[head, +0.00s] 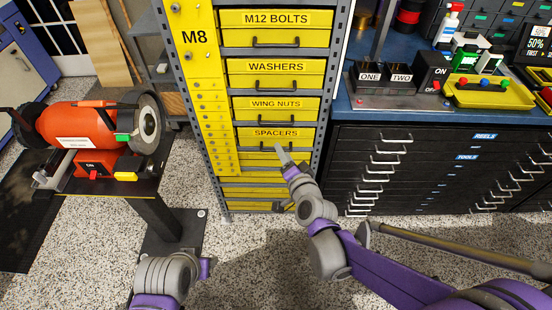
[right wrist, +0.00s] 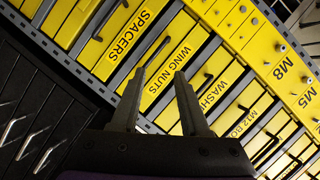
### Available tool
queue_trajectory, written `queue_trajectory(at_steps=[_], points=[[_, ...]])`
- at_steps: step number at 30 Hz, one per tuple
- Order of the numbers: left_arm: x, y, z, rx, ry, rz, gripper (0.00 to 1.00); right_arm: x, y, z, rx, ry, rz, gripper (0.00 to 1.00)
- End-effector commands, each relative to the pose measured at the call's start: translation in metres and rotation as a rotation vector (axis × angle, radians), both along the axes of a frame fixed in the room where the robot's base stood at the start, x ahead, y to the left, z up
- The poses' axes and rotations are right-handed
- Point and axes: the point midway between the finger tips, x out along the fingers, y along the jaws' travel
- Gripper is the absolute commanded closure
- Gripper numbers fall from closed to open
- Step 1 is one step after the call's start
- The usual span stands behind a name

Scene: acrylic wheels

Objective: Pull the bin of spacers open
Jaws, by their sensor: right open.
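My right gripper (head: 282,155) is in front of the bin's lower right part. In the wrist view the right gripper (right wrist: 160,74) has its fingers apart with nothing between them; the wing nuts bin shows beyond them. My left arm shows at the bottom left, but its fingers do not show.
Bins for wing nuts (head: 276,108), washers (head: 277,75) and M12 bolts (head: 276,34) are above, with similar handles. A black drawer cabinet (head: 360,150) stands close on the right. A bench grinder (head: 80,125) stands at left. Speckled floor is clear before the rack.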

Motion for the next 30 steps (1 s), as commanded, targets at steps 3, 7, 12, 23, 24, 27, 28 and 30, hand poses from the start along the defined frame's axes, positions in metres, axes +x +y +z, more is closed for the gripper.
queue_trajectory(at_steps=[3, 7, 12, 23, 24, 27, 28, 30], points=[[0.001, 0.0, -0.039, 0.0, 0.013, 0.0, 0.5, 0.03, 0.018, -0.055, 0.19, -0.06, -0.095, 0.55], [0.004, 0.0, -0.068, 0.0, 0.024, 0.0, 0.5, 0.048, 0.026, -0.108, 0.375, -0.107, -0.208, 0.55], [0.006, 0.0, -0.09, 0.0, 0.031, 0.0, 0.5, 0.055, 0.027, -0.161, 0.538, -0.142, -0.322, 0.55], [0.007, 0.0, -0.097, 0.0, 0.033, 0.0, 0.5, 0.077, 0.024, -0.18, 0.603, -0.156, -0.375, 0.55], [0.007, 0.0, -0.097, 0.0, 0.033, 0.0, 0.5, 0.084, 0.024, -0.179, 0.602, -0.156, -0.375, 0.55], [0.007, 0.0, -0.099, 0.0, 0.034, 0.0, 0.5, 0.104, 0.024, -0.18, 0.6, -0.156, -0.374, 0.55], [0.007, 0.0, -0.1, 0.0, 0.034, 0.0, 0.5, 0.11, 0.024, -0.18, 0.601, -0.156, -0.375, 0.55], [0.008, 0.0, -0.102, 0.0, 0.034, 0.0, 0.5, 0.123, 0.024, -0.18, 0.6, -0.156, -0.374, 0.55]])
